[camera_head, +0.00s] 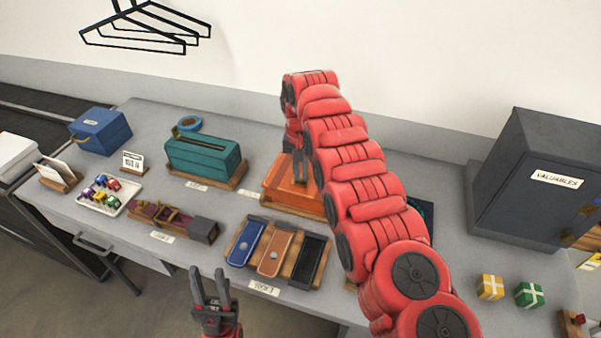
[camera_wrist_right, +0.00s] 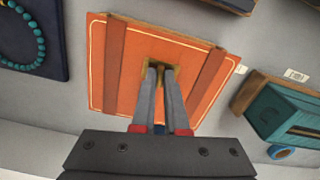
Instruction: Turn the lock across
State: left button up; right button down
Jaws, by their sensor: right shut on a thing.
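An orange case (camera_head: 281,188) with two brown straps lies flat on the grey table, partly hidden behind my right arm in the head view. It also shows in the right wrist view (camera_wrist_right: 120,70), with a brass lock (camera_wrist_right: 174,73) at its middle. My right gripper (camera_wrist_right: 161,70) points down at the case, its fingers close together and shut on the lock piece. The fingers hide most of the lock, so its angle cannot be told. My left gripper (camera_head: 209,272) is open and empty in front of the table edge.
A teal slotted box (camera_head: 203,157) stands left of the case. A board with blue, brown and black straps (camera_head: 275,251) lies in front. A dark safe (camera_head: 535,180) stands at right, near small gift boxes (camera_head: 490,287).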

jog(key=shift+r+m, duration=0.15)
jog(key=shift+m, duration=0.85)
jog(key=shift+w, duration=0.1)
jog(key=c, duration=0.9)
grip_release()
jog(key=shift+c, duration=0.2)
notch_tip(320, 180, up, 17)
jog(key=p, duration=1.4)
jog(key=shift+s+r, duration=0.15)
jog(key=shift+s, duration=0.05)
